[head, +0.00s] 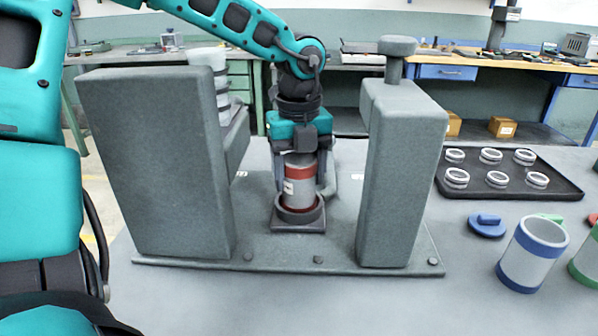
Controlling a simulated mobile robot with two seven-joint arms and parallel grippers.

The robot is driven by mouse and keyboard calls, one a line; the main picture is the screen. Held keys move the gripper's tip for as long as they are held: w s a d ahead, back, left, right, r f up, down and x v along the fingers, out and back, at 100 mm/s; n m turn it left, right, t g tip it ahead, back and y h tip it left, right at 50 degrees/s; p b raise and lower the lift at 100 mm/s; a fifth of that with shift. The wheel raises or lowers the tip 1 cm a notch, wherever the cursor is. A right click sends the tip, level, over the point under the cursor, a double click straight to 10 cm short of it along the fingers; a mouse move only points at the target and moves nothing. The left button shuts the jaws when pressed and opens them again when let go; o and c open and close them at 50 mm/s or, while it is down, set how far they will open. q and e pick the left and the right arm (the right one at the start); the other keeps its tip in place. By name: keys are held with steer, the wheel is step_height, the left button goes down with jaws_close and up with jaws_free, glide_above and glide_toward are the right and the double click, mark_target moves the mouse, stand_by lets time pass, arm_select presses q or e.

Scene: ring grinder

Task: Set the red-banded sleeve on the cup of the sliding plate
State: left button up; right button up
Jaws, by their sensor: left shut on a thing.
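The red-banded sleeve (298,184) is a grey upright cylinder with a red band near its top. My left gripper (300,158) reaches down from above and is shut on the sleeve's upper end. The sleeve's lower end is at the dark round cup (300,215) on the square sliding plate (283,226). The cup's rim hides its bottom edge, so I cannot tell whether it is fully seated. The plate lies between the two grey uprights of the grinder. My right gripper is not in view.
A black tray (510,196) with several rings lies at the right.

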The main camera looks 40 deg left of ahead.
arm_select(q)
steer(key=shift+f+b, duration=0.1)
steer(key=shift+b, duration=0.3)
stand_by(0.3)
steer(key=o, duration=1.3)
step_height(320, 180, up, 7)
steer(key=p, duration=0.3)
steer(key=shift+p, duration=0.35)
stand_by(0.5)
stand_by(0.5)
